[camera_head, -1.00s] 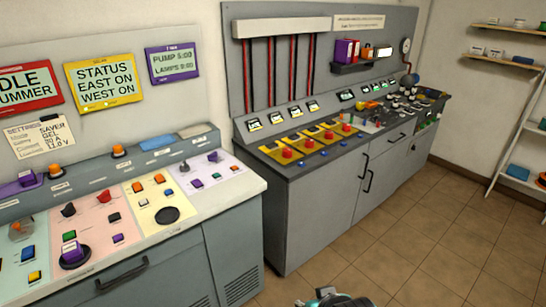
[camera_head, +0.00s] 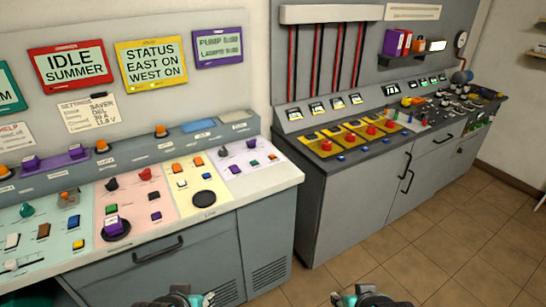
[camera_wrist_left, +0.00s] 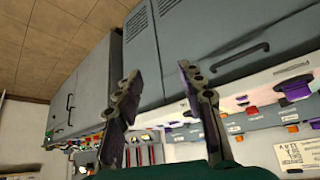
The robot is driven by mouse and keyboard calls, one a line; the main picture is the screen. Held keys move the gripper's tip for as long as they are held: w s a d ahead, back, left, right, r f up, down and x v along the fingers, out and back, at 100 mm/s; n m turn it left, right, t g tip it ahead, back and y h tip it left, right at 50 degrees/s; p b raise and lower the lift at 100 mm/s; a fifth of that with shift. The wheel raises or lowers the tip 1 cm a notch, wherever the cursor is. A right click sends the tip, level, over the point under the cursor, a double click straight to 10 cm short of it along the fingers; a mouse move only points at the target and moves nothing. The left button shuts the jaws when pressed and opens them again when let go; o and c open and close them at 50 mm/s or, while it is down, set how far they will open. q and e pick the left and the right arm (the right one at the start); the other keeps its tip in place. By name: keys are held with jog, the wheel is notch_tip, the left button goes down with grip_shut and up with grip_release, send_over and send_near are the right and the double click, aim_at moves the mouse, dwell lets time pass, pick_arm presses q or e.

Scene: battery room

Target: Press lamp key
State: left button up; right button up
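Key labels are too small to read, so I cannot tell which is the lamp key. A purple-framed display (camera_head: 218,47) above has lines for pump and lamps. My left gripper (camera_head: 187,298) is low in front of the console, clear of the keys. The left wrist view shows its fingers (camera_wrist_left: 158,85) apart and empty. My right gripper (camera_head: 370,298) is at the bottom edge, mostly cut off.
A red display (camera_head: 72,67) reads idle, summer; a yellow one (camera_head: 151,65) reads status, east on, west on. A grey bench (camera_head: 345,195) with red buttons on yellow plates stands to the right. Tiled floor (camera_head: 430,250) is free in front of it.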

pick_arm(q)
grip_shut()
dwell(1.1)
